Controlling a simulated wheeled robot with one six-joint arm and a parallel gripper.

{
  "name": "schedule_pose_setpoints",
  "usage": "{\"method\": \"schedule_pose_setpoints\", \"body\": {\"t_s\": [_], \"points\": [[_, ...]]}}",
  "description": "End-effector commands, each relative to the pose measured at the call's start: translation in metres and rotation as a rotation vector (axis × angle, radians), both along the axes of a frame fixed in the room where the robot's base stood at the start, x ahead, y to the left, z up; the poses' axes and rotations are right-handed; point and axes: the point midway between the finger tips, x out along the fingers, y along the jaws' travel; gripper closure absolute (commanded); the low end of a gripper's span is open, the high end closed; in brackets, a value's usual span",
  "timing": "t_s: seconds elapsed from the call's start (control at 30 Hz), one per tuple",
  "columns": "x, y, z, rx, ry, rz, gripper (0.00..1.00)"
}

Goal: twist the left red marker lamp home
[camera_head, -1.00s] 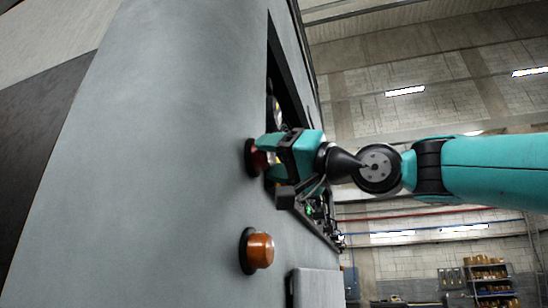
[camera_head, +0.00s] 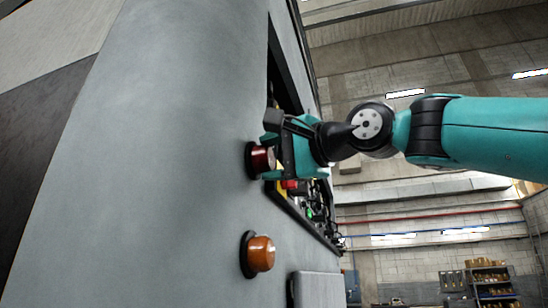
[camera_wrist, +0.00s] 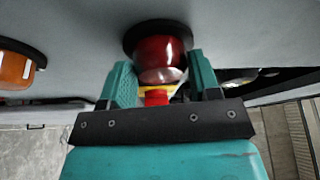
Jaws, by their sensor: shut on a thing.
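The red marker lamp (camera_head: 262,160) sits on a black round base on the grey coach panel. It also shows in the wrist view (camera_wrist: 160,52), a dark red dome with its clear, shiny end between my fingers. My gripper (camera_head: 271,155) is shut on the lamp, with one teal finger on each side; it also shows in the wrist view (camera_wrist: 160,68). The lamp's base looks flush against the panel, though fingers hide part of it. A small red part with yellow beside it (camera_wrist: 157,95) shows between the fingers, nearer my palm.
An orange lamp (camera_head: 259,253) sits on its own black base below the red one; it also shows in the wrist view (camera_wrist: 14,70). An open bay (camera_head: 312,206) with wiring and small lights lies behind my gripper. A grey box-like panel (camera_head: 318,288) juts out lower down.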

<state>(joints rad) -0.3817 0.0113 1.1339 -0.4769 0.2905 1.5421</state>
Motion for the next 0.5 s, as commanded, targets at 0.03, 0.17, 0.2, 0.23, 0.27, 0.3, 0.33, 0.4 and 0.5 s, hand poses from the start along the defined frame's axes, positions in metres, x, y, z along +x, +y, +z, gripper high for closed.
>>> {"method": "schedule_pose_setpoints", "body": {"t_s": [0.03, 0.17, 0.2, 0.23, 0.27, 0.3, 0.33, 0.4, 0.5], "points": [[-0.0001, 0.0003, 0.0002, 0.009, 0.027, 0.001, 0.67], [0.0002, 0.0003, 0.0004, 0.033, 0.096, 0.000, 0.67], [0.0003, 0.0003, 0.0005, 0.039, 0.112, 0.000, 0.67], [0.0003, 0.0004, 0.0007, 0.044, 0.124, 0.000, 0.67], [0.0003, 0.0004, 0.0007, 0.047, 0.134, 0.000, 0.67], [0.0004, 0.0004, 0.0006, 0.052, 0.147, 0.000, 0.67], [0.0004, 0.0004, 0.0007, 0.055, 0.155, 0.000, 0.67], [0.0003, 0.0003, 0.0008, 0.060, 0.170, 0.001, 0.67], [0.0001, 0.0003, 0.0009, 0.065, 0.183, 0.001, 0.67]]}}
